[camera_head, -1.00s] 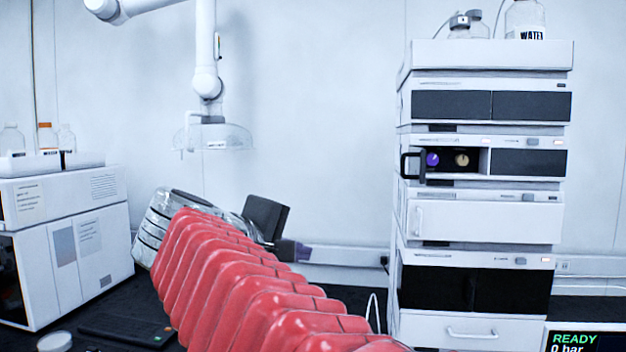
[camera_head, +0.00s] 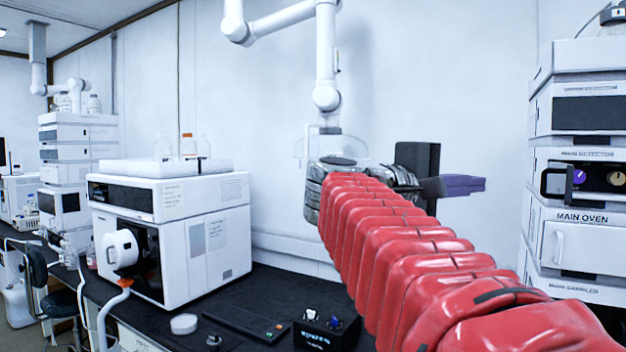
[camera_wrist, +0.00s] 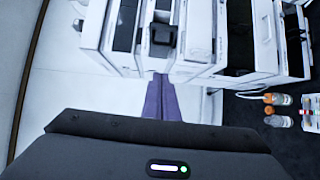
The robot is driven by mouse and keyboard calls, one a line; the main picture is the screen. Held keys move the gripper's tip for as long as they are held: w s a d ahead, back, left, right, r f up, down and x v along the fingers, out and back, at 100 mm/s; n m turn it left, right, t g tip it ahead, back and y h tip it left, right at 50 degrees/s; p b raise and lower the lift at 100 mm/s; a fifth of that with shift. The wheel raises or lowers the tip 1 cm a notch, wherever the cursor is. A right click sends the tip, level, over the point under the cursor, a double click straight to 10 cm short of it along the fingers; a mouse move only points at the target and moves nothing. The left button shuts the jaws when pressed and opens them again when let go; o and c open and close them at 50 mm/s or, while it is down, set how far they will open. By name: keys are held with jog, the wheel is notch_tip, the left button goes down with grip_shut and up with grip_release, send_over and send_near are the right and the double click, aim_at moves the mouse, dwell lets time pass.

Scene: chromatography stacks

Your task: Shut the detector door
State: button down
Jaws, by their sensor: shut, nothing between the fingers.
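The detector is the white module (camera_head: 600,155) in the stack at the right edge of the head view. Its small black-framed door (camera_head: 553,183) stands swung out at the left side of the opening, with a purple knob and a tan one visible inside. In the wrist view a black frame that looks like this door (camera_wrist: 163,36) juts from the stack. My gripper (camera_head: 482,185) has purple fingers, shut and empty, pointing right toward the stack. It also shows in the wrist view (camera_wrist: 161,80), apparently short of the door and apart from it; the exact gap is unclear.
The oven module (camera_head: 580,243) with a white handle is below the detector. A white instrument (camera_head: 175,235) stands on the black bench at left. A dark box (camera_head: 327,330) and a flat dark pad (camera_head: 247,322) lie on the bench.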

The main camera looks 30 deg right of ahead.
send_near(542, 184)
jog(key=w+d, duration=0.3)
jog(key=d, duration=0.1)
jog(key=shift+s+d+f, duration=0.1)
jog(key=shift+s+d, duration=1.1)
jog(key=shift+s, duration=0.1)
jog(key=shift+s, duration=0.2)
jog(key=shift+s+n+t, duration=0.3)
jog(key=shift+s, duration=0.1)
